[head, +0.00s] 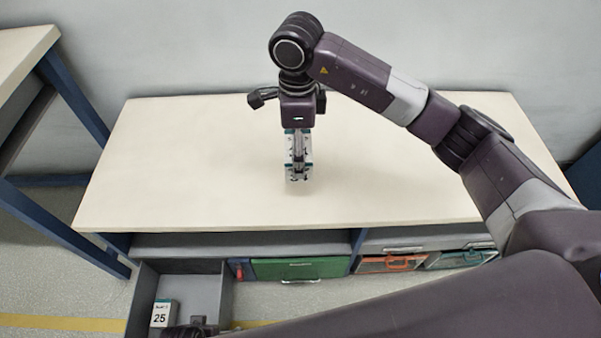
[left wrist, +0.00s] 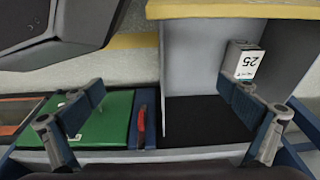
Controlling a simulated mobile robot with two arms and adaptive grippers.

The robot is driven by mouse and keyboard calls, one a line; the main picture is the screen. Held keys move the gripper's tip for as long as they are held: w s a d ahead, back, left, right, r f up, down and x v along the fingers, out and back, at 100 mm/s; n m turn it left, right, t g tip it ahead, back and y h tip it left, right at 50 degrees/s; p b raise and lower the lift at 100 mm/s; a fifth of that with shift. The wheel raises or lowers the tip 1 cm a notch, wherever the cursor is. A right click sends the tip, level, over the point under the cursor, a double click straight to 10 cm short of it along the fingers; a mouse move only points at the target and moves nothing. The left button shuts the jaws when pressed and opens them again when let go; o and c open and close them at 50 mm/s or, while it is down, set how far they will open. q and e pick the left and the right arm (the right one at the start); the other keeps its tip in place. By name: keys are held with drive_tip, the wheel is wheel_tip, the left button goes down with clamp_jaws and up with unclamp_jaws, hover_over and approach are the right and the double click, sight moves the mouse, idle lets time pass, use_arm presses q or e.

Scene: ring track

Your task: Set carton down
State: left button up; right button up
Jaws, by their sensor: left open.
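A white carton marked 25 (head: 162,313) with a teal edge sits inside the open grey drawer (head: 143,292). It also shows in the left wrist view (left wrist: 243,62), past the right-hand finger. My left gripper (left wrist: 161,92) is open and empty above the drawer front area, apart from this carton; only a bit of it shows at the bottom of the head view. A second white and teal carton (head: 290,172) is at my right gripper (head: 299,165), over the middle of the tabletop. The fingers are seen edge-on in front of it, so their grip is unclear.
The pale workbench top (head: 180,180) is otherwise clear. Under it are a green drawer front (head: 300,268), a red-orange bin (head: 390,263) and a teal bin (head: 462,258). A blue-legged table (head: 70,95) stands at the left.

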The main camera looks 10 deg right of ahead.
wheel_tip(320, 180, down, 10)
drive_tip(key=shift+r+b, duration=0.15)
drive_tip(key=shift+b, duration=0.25)
drive_tip(key=shift+f, duration=0.25)
use_arm(q)
drive_tip(key=r, duration=0.1)
drive_tip(key=w+r, duration=0.1)
drive_tip(key=r, duration=0.1)
drive_tip(key=shift+w+d+r, duration=0.1)
drive_tip(key=shift+w, duration=0.25)
drive_tip(key=shift+s, duration=0.1)
use_arm(e)
drive_tip(key=shift+f, duration=0.1)
drive_tip(key=o, duration=1.2)
use_arm(q)
drive_tip(key=shift+r, duration=0.35)
use_arm(e)
drive_tip(key=shift+o, duration=0.2)
use_arm(q)
drive_tip(key=f, duration=0.1)
drive_tip(key=s+f, duration=0.1)
drive_tip(key=f+p, duration=0.1)
drive_tip(key=f, duration=0.1)
drive_tip(key=shift+s+f, duration=0.1)
drive_tip(key=shift+s, duration=0.25)
use_arm(e)
wheel_tip(320, 180, up, 12)
drive_tip(key=shift+r, duration=0.15)
use_arm(q)
drive_tip(key=shift+a, duration=0.2)
